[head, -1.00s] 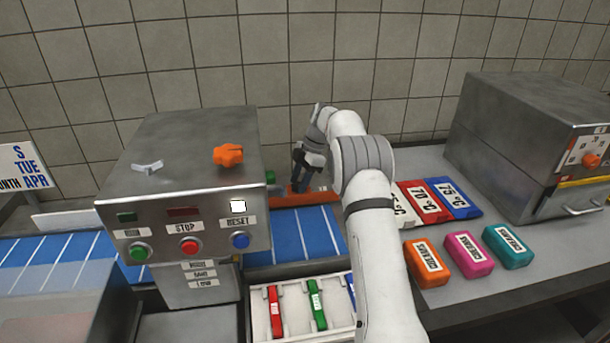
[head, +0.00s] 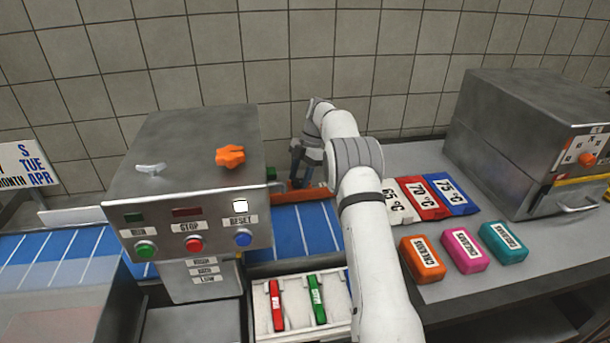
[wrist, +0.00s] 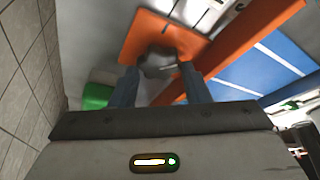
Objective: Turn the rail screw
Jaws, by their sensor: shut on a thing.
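The rail screw (wrist: 158,62) is a dark grey knob on an orange plate (wrist: 140,32) in the wrist view. My gripper (wrist: 160,78) has its two blue-grey fingers on either side of the knob and is shut on it. In the head view my gripper (head: 300,165) is at the orange rail (head: 308,190) behind the blue belt, just right of the metal machine. My arm and wrist hide the screw there. In the wrist view the orange rail (wrist: 235,45) runs beside the blue belt (wrist: 275,65).
The metal machine (head: 180,150) with an orange knob (head: 230,155) stands close to the left of my gripper. A green part (wrist: 97,96) is near the left finger. A tray (head: 262,310) of coloured sticks lies in front. Temperature cards (head: 428,192) and coloured blocks (head: 465,250) lie right.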

